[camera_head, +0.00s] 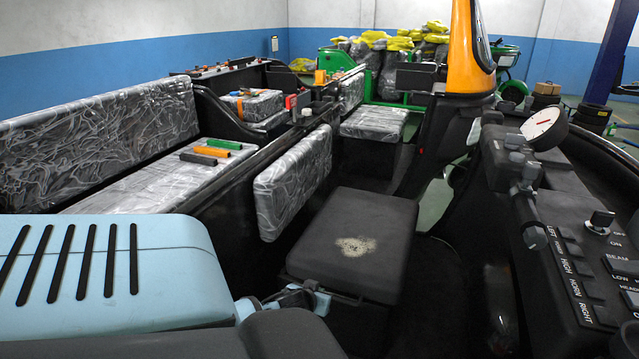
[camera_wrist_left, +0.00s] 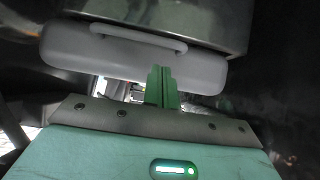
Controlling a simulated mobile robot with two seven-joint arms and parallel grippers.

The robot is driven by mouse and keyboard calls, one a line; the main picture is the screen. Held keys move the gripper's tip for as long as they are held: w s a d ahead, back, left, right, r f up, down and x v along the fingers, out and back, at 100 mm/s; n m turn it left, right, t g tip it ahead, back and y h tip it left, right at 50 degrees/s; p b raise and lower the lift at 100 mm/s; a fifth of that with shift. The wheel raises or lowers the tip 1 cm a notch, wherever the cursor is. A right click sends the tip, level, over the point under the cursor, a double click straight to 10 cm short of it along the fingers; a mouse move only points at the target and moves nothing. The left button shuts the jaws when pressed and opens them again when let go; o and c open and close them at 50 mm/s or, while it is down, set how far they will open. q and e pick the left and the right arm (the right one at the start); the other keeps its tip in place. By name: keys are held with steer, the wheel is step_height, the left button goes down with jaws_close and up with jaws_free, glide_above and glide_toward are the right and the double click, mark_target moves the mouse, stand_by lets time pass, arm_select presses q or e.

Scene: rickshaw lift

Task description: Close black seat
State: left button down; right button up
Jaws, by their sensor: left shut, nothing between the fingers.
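The black seat (camera_head: 352,240) is in the middle of the head view, a thick dark cushion with a pale worn patch on top. It lies roughly flat over a dark base; whether it rests fully down I cannot tell. My left gripper (camera_wrist_left: 162,86) is shut and empty; its green fingers are together in the left wrist view. In the head view my left wrist is at the seat's near edge, and the fingertips are hidden. In the wrist view the fingers point at a grey rounded panel with a bar handle (camera_wrist_left: 138,38); contact is unclear. My right gripper is out of view.
A wrapped grey seat pad (camera_head: 293,182) stands upright left of the black seat. A wrapped bench (camera_head: 150,188) with several coloured blocks lies farther left. A control panel (camera_head: 585,270) with switches and a gauge (camera_head: 543,127) stands at the right.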

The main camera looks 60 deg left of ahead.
arm_select(q)
steer(key=s+d, duration=0.2)
steer(key=s, duration=0.1)
steer(key=s+d, duration=0.1)
steer(key=shift+s+d+f, duration=0.3)
steer(key=shift+s, duration=0.05)
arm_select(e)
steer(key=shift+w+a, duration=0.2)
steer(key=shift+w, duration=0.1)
